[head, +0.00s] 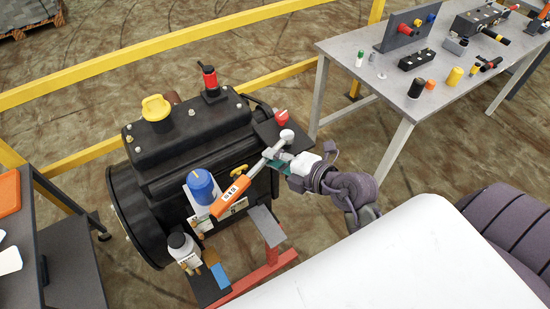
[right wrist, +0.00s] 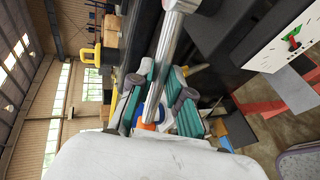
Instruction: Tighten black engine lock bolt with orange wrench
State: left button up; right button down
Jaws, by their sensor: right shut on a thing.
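The orange wrench (head: 235,192) has an orange, labelled handle and a grey metal shaft. Its round head lies over the right end of the black engine (head: 190,138). My right gripper (head: 279,161) comes in from the right and is shut on the wrench's metal shaft. In the right wrist view, the wrench shaft (right wrist: 166,50) runs between the teal pads of the right gripper (right wrist: 160,105). I cannot pick out the lock bolt; the wrench head may hide it. I cannot tell whether the head sits around a bolt. My left gripper is not in view.
A red knob (head: 281,118) stands close to the wrench head. A yellow rail (head: 150,64) runs behind. A grey table (head: 440,92) with several parts stands at the right.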

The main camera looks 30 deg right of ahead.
jog(key=shift+n+y, duration=0.3)
notch_tip(320, 180, up, 6)
jog(key=shift+d+f, duration=0.1)
jog(key=shift+f, duration=0.05)
dwell(0.6)
jog(key=shift+s+f, duration=0.1)
dwell(0.4)
